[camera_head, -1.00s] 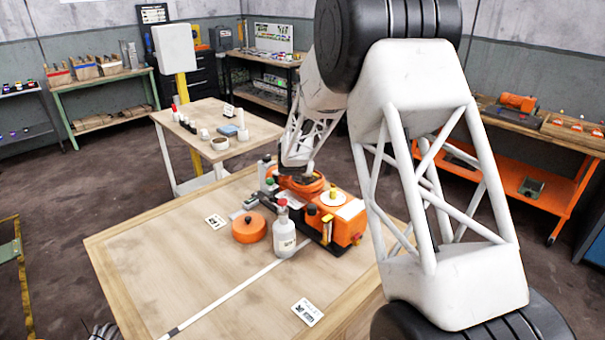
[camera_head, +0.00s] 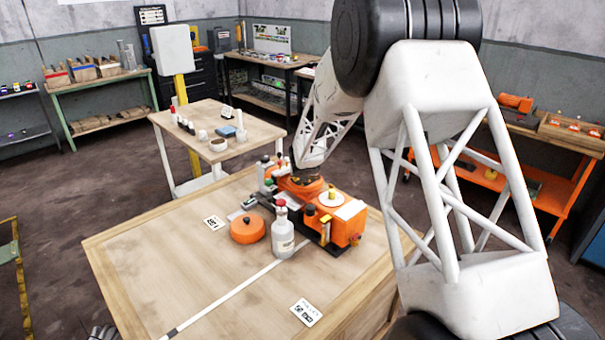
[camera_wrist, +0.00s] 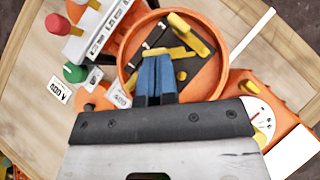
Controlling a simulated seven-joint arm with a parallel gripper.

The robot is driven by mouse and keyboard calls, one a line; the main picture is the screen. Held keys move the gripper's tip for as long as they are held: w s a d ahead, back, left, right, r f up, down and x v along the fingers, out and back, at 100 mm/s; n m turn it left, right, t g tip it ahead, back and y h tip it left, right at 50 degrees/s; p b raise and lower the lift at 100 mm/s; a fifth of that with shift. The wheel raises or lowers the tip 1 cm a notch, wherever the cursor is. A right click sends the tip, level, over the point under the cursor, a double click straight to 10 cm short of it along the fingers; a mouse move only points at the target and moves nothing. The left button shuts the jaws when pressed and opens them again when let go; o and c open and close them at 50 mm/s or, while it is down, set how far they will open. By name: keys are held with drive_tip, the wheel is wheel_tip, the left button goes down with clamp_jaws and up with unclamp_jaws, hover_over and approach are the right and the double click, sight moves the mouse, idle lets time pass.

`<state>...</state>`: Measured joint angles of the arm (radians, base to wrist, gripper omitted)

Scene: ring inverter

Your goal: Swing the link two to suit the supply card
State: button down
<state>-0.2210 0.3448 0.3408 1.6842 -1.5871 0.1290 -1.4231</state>
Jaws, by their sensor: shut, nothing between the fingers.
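In the wrist view, an open orange ring housing (camera_wrist: 126,62) holds a dark terminal block (camera_wrist: 209,70) with yellow links. The largest yellow link (camera_wrist: 190,34) lies slanted at the far side. Another yellow piece (camera_wrist: 181,75) shows close to the fingertips. I cannot tell which is link two. My gripper (camera_wrist: 156,58) has blue fingertips, shut and empty, over the ring's interior; contact is unclear. A small white card (camera_wrist: 60,94) with rotated print lies on the table; I cannot tell whether it is the supply card. The orange machine (camera_head: 343,226) stands on the table in the head view.
A grey bottle with a red cap (camera_head: 282,238) stands in front of the machine, with a round orange lid (camera_head: 247,230) to its left. Another printed card (camera_head: 307,312) lies near the front edge. The table's left side is mostly clear.

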drive_tip(key=n+y, duration=0.1)
drive_tip(key=w+d+n+y, duration=0.1)
drive_tip(key=n, duration=0.1)
drive_tip(key=shift+d+f+y, duration=0.1)
drive_tip(key=shift+d+y, duration=0.2)
drive_tip(key=n+y, duration=0.1)
drive_tip(key=n+g+y, duration=0.1)
drive_tip(key=n, duration=0.1)
drive_tip(key=shift+w+n+g, duration=0.2)
drive_tip(key=shift+n+g, duration=0.1)
drive_tip(key=shift+a+n+g+y, duration=0.1)
drive_tip(key=shift+n+g+y, duration=0.2)
drive_tip(key=shift+n+y, duration=0.15)
drive_tip(key=shift+a, duration=0.1)
drive_tip(key=shift+w+a, duration=0.2)
drive_tip(key=shift+a, duration=0.65)
drive_tip(key=shift+s+d, duration=0.1)
drive_tip(key=shift+d, duration=0.05)
drive_tip(key=shift+s+d, duration=0.5)
drive_tip(key=s+d, duration=0.2)
drive_tip(key=d, duration=0.1)
drive_tip(key=shift+s+d+r, duration=0.2)
drive_tip(key=shift+s+r, duration=0.2)
drive_tip(key=v, duration=0.9)
drive_tip(key=shift+s, duration=0.2)
